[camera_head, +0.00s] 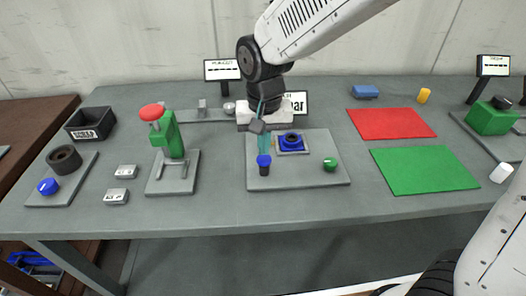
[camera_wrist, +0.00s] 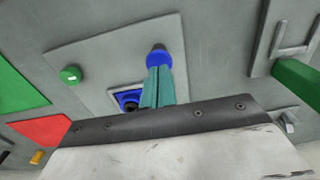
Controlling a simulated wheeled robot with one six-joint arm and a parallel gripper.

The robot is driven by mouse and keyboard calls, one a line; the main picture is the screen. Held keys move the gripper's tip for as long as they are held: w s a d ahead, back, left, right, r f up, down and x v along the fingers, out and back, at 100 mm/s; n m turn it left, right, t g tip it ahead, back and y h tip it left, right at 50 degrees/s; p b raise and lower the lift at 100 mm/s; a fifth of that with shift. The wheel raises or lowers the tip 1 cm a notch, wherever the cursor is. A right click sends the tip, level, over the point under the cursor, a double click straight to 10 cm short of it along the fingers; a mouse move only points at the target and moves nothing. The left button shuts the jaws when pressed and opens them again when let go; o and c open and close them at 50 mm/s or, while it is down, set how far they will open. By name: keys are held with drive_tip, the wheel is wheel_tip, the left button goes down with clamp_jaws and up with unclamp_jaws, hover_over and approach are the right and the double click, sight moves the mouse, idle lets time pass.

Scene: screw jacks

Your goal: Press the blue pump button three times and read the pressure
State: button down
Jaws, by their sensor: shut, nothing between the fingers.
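The blue pump button (camera_head: 264,161) is a blue cap on a dark stem on a grey plate (camera_head: 325,179); it also shows in the wrist view (camera_wrist: 158,58). My gripper (camera_head: 264,150) is shut and empty, its teal fingers pointing down at the cap. In the wrist view the fingertips (camera_wrist: 158,72) overlap the cap's near edge; I cannot tell whether they touch it. A white display ending in "bar" (camera_head: 298,103) stands behind, mostly hidden by my arm, so no pressure value is readable.
A green stand with a red knob (camera_head: 152,112) is to the left. Red (camera_head: 392,123) and green (camera_head: 424,169) mats lie to the right.

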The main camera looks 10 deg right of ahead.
sight(263, 158)
wheel_tip(263, 158, up, 11)
drive_tip(key=shift+w, duration=0.1)
idle(0.7)
drive_tip(key=shift+r, duration=0.7)
wheel_tip(263, 158, down, 14)
drive_tip(key=shift+f, duration=0.1)
